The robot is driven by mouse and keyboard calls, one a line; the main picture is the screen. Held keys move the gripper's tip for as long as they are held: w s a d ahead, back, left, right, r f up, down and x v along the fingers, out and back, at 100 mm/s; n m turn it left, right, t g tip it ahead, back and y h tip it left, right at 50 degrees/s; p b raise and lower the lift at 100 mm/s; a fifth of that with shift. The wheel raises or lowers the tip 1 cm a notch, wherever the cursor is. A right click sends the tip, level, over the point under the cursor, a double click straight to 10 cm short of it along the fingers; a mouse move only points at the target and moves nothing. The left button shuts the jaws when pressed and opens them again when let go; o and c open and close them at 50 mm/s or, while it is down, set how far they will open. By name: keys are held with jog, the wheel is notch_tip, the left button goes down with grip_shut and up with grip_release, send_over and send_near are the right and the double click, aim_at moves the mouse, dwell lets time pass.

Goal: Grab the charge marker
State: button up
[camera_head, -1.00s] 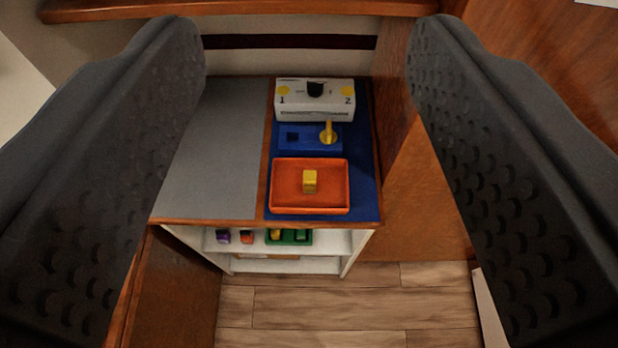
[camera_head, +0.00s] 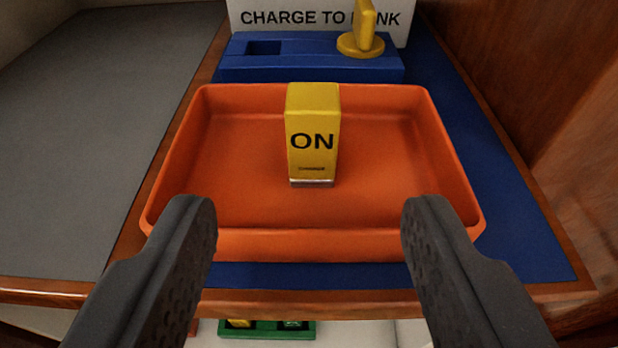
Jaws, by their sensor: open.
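The charge marker (camera_head: 313,135) is a yellow block with "ON" and smaller lettering on its front and a pale strip at its base. It stands upright in the orange tray (camera_head: 230,170), near the middle. My gripper (camera_head: 309,215) is open and empty. Its two dark fingers stand apart at the near side of the tray, one to the left and one to the right of the marker, not touching it.
Behind the tray is a blue block (camera_head: 300,68) with a square slot and a yellow knob (camera_head: 361,40). A white box (camera_head: 290,18) reads "CHARGE TO", partly hidden by the knob. A wooden wall (camera_head: 560,110) rises at right. The grey surface (camera_head: 100,130) at left is clear.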

aim_at(313, 98)
jog(key=b+x, duration=0.1)
jog(key=x, duration=0.7)
jog(key=shift+s+d, duration=0.1)
jog(key=shift+b+x, duration=0.75)
jog(key=shift+x, duration=1.85)
jog(key=shift+r, duration=0.25)
jog(key=c, duration=1.1)
